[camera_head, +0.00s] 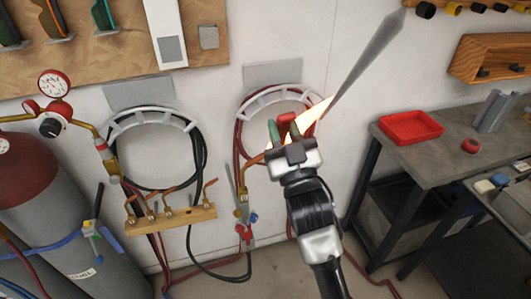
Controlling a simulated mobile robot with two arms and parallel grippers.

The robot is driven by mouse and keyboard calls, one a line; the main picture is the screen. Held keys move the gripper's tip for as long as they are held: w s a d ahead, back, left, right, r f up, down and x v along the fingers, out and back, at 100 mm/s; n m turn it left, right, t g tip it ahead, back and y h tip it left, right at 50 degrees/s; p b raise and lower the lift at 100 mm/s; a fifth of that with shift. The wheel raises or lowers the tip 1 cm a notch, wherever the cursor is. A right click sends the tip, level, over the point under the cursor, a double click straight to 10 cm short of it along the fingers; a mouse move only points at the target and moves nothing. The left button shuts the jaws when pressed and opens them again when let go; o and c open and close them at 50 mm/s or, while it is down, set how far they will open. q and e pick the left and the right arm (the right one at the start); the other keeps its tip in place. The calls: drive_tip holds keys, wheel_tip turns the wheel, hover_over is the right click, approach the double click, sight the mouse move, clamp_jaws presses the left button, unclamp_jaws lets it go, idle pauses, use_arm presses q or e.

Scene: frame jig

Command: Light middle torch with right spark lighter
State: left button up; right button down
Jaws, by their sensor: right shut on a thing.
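My right gripper (282,138) is in front of the wall hose reel and is shut on a small red and green tool, likely the spark lighter (287,122), mostly hidden by the fingers. A brass torch (243,203) stands upright just right of the wooden rack. Its copper tip (256,160) rises toward the gripper, and its end is hidden there. My left gripper is out of view.
The wooden rack (172,220) is on the wall at left. Gas cylinders (75,230) with a red-faced gauge (54,84) stand further left. A black hose coil (118,150) hangs behind. A bench (410,155) with a red tray (411,126) is at right.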

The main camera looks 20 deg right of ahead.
drive_tip(key=c, duration=1.5)
unclamp_jaws()
drive_tip(key=s+a, duration=0.1)
drive_tip(key=s, duration=1.2)
drive_tip(key=shift+a+f+b, duration=0.2)
drive_tip(key=shift+f+b, duration=0.25)
